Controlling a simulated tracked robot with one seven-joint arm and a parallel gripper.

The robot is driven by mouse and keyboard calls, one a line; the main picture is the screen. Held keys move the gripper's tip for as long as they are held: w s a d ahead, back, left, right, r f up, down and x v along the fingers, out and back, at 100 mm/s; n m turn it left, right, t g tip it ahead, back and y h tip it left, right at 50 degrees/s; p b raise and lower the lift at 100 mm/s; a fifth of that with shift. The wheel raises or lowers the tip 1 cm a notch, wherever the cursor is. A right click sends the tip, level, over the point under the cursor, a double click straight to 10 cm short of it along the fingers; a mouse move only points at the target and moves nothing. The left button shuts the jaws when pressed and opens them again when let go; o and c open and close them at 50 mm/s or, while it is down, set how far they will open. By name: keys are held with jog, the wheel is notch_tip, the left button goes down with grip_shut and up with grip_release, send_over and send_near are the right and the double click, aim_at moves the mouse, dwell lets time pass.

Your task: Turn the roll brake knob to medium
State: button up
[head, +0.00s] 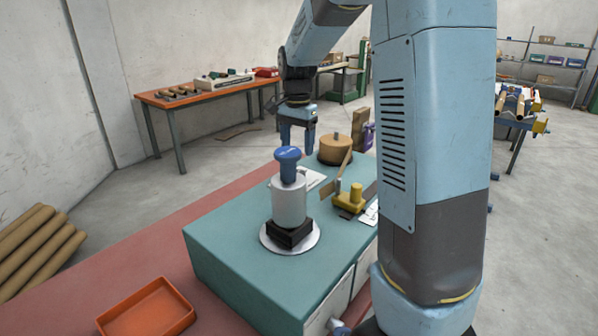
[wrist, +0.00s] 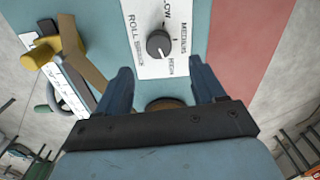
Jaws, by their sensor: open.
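The roll brake knob (wrist: 159,44) is a small dark round knob on a white label plate (wrist: 146,62) in the wrist view. The plate reads ROLL BRAKE, with LOW, MEDIUM and HIGH around the knob. A small light mark on the knob seems to face the HIGH side. My gripper (wrist: 160,75) is open and empty, its two fingers apart, with the knob beyond the gap between them. In the head view my gripper (head: 297,148) points down above the teal bench top. The plate (head: 309,180) shows partly there; I cannot make out the knob.
A white roll (head: 289,203) with a blue cap (head: 288,158) stands on the teal bench (head: 240,250), near the plate. A tan round block (head: 335,149) and a yellow lever piece (head: 350,198) are close by. An orange tray (head: 147,308) lies front left.

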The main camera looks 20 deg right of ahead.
aim_at(298, 171)
notch_tip(298, 171, down, 9)
jog(key=shift+f, duration=0.1)
dwell(0.3)
jog(key=shift+c, duration=0.3)
jog(key=c, duration=0.9)
jog(key=shift+d, duration=0.2)
jog(key=shift+c, duration=0.5)
jog(key=shift+a, duration=0.2)
